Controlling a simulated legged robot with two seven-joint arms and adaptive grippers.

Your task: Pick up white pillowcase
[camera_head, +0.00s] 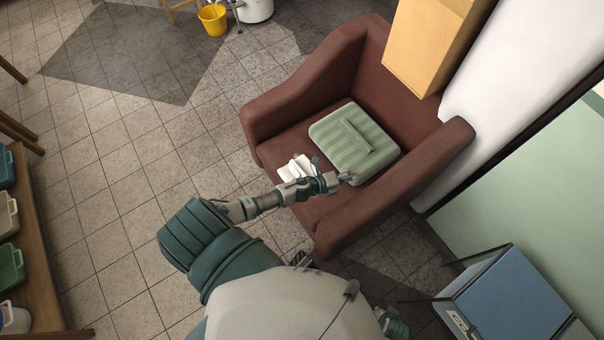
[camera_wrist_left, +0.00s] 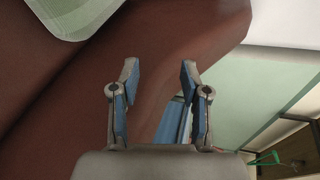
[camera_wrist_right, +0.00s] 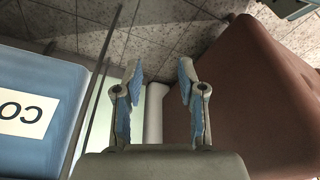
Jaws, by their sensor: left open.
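A small crumpled white cloth, apparently the white pillowcase (camera_head: 294,168), lies on the seat of the brown armchair, left of the green striped cushion. My left forearm and wrist partly cover its lower right side. My left gripper (camera_head: 347,178) is open over the seat, right of the cloth and close to the cushion's lower edge. In the left wrist view its fingers (camera_wrist_left: 160,75) are apart with nothing between them, and the cloth does not show. My right gripper (camera_wrist_right: 160,78) is open and empty in the right wrist view, beside the armchair.
The brown armchair (camera_head: 285,115) holds the green cushion (camera_head: 340,132) and a yellow box (camera_head: 425,45). A blue box (camera_head: 505,300) stands at lower right. A yellow bucket (camera_head: 213,19) is at the back. Tiled floor left of the chair is clear up to a wooden shelf (camera_head: 38,270).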

